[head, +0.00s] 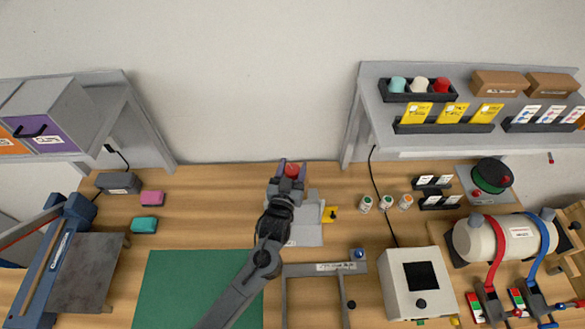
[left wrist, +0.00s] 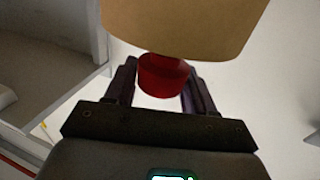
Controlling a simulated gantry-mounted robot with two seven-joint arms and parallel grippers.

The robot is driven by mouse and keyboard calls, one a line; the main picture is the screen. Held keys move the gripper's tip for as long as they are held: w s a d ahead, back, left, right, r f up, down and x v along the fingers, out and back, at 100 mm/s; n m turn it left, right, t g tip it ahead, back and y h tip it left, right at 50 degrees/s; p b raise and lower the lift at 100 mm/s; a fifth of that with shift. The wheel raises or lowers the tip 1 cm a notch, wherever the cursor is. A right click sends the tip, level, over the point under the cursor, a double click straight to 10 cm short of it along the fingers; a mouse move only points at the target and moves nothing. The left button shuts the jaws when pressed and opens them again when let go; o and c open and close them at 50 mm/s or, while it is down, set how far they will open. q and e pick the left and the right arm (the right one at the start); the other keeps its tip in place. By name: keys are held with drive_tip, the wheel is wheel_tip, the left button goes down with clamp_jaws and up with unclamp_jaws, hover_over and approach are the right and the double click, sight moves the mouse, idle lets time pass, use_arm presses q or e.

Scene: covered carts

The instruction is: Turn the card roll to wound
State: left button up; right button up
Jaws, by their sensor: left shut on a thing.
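My left gripper (head: 291,168) reaches over the grey stand at the back middle of the table. It is shut on a small red piece (head: 292,171), which shows between the fingertips. In the left wrist view the red piece (left wrist: 162,77) sits between the two dark fingers of the left gripper (left wrist: 162,88). A tan body with a curved edge (left wrist: 185,25) adjoins it and fills the top of that view. It looks like the card roll, but I cannot tell for sure. In the head view it is hidden. My right gripper is not in view.
A green mat (head: 185,285) lies in front. Small jars (head: 387,203) and a white box (head: 417,283) stand right. A strapped cream cylinder (head: 505,241) lies far right. Shelves overhang both sides.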

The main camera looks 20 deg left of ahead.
use_arm(q)
drive_tip(key=shift+m+h, duration=0.3)
drive_tip(key=shift+h, duration=0.2)
drive_tip(key=m+h, duration=0.2)
drive_tip(key=h, duration=0.1)
drive_tip(key=shift+a+p, duration=0.1)
drive_tip(key=shift+p, duration=0.3)
drive_tip(key=shift+m+g+h, duration=0.5)
drive_tip(key=shift+m+h, duration=1)
drive_tip(key=shift+h, duration=1.1)
drive_tip(key=o, duration=0.9)
drive_tip(key=shift+o, duration=0.2)
